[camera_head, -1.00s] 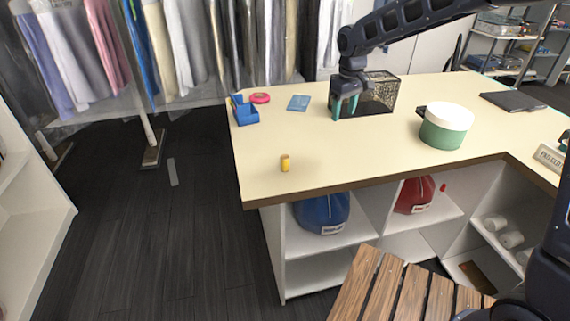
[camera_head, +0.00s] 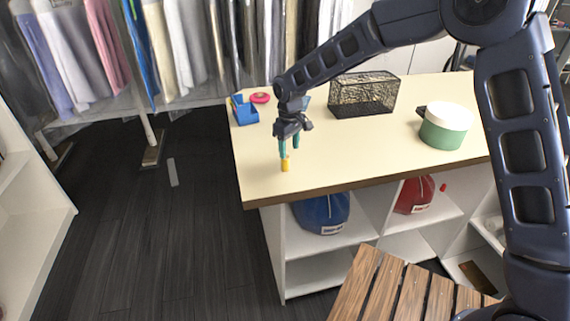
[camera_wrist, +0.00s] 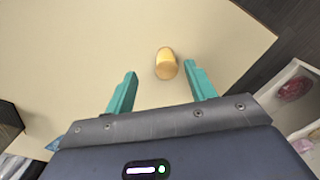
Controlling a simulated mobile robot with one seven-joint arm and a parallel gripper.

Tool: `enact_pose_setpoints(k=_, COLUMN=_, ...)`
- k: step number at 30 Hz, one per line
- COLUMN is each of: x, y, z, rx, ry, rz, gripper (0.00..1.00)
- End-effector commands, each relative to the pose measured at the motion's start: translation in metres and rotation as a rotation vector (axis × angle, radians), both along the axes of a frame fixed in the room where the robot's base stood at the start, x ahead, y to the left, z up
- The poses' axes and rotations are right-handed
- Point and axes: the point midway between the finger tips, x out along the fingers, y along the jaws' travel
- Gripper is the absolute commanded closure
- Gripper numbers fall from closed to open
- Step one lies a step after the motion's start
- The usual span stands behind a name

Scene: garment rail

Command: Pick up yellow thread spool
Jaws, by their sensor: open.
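The yellow thread spool (camera_head: 285,165) stands on the cream counter (camera_head: 350,150), near its front left corner. In the wrist view the spool (camera_wrist: 166,64) lies just beyond the fingertips, nearer the right finger. My gripper (camera_head: 289,150) is above the counter, its teal fingers pointing down over the spool. One finger partly covers the top of the spool in the head view.
A blue bin (camera_head: 246,115) and a pink ring (camera_head: 260,98) sit at the back left. A black wire basket (camera_head: 362,97) and a green tub with white lid (camera_head: 445,127) stand to the right. The counter's front edge (camera_head: 340,190) is close to the spool.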

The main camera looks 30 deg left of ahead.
Motion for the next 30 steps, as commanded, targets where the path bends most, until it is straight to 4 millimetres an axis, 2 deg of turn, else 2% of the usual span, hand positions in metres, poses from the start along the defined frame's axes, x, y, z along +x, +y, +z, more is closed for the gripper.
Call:
enact_pose_setpoints(k=8, x=-0.003, y=0.006, z=-0.019, rx=-0.001, ry=0.0, rz=0.001, gripper=0.45)
enact_pose_setpoints(k=12, x=-0.007, y=0.013, z=-0.037, rx=-0.001, ry=-0.001, rz=0.002, gripper=0.45)
enact_pose_setpoints(k=16, x=-0.006, y=0.012, z=-0.052, rx=0.0, ry=-0.001, rz=0.0, gripper=0.45)
enact_pose_setpoints(k=24, x=-0.006, y=0.012, z=-0.056, rx=0.001, ry=-0.001, rz=0.0, gripper=0.45)
enact_pose_setpoints(k=30, x=-0.006, y=0.012, z=-0.056, rx=0.001, ry=-0.001, rz=0.0, gripper=0.84)
